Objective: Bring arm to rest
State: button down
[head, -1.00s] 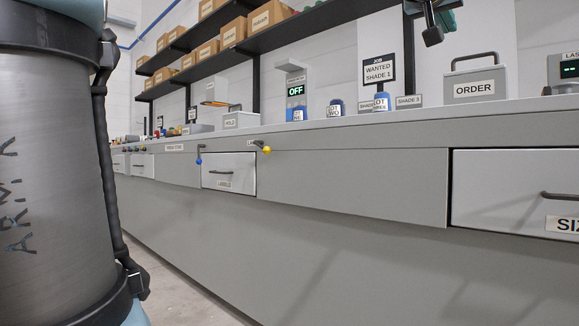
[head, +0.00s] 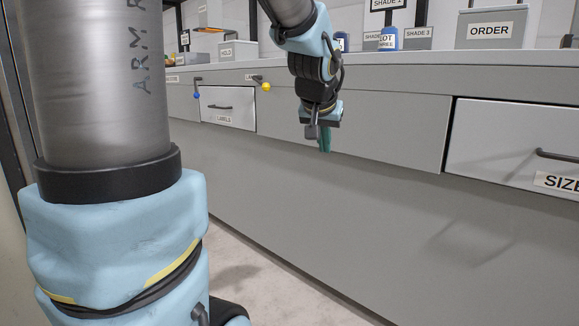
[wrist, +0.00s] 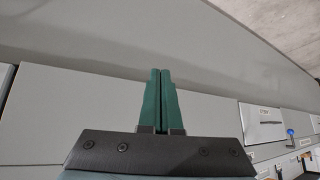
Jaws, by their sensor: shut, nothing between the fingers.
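My gripper (head: 324,139) hangs fingers-down in front of the grey counter front in the head view, between the labels drawer and the size drawer. Its green fingers (wrist: 160,100) lie together in the wrist view, with nothing between them. The gripper appears apart from the counter. My large arm link fills the left of the head view.
The grey counter (head: 380,125) runs along the back with a labels drawer (head: 228,107) and a size drawer (head: 515,145), both apparently shut. A blue knob (head: 197,95) and yellow knob (head: 266,87) stick out. An order box (head: 492,28) stands on top. Floor (head: 245,262) is clear below.

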jog(key=s+a+f+n+g+y+p, duration=0.25)
jog(key=s+a+f+g+p, duration=0.3)
jog(key=s+a+f, duration=0.85)
notch_tip(320, 180, up, 39)
jog(key=p, duration=3.6)
jog(key=shift+a+f+p, duration=0.2)
jog(key=shift+a+p, duration=0.1)
jog(key=shift+p, duration=0.05)
jog(key=shift+n+h, duration=0.25)
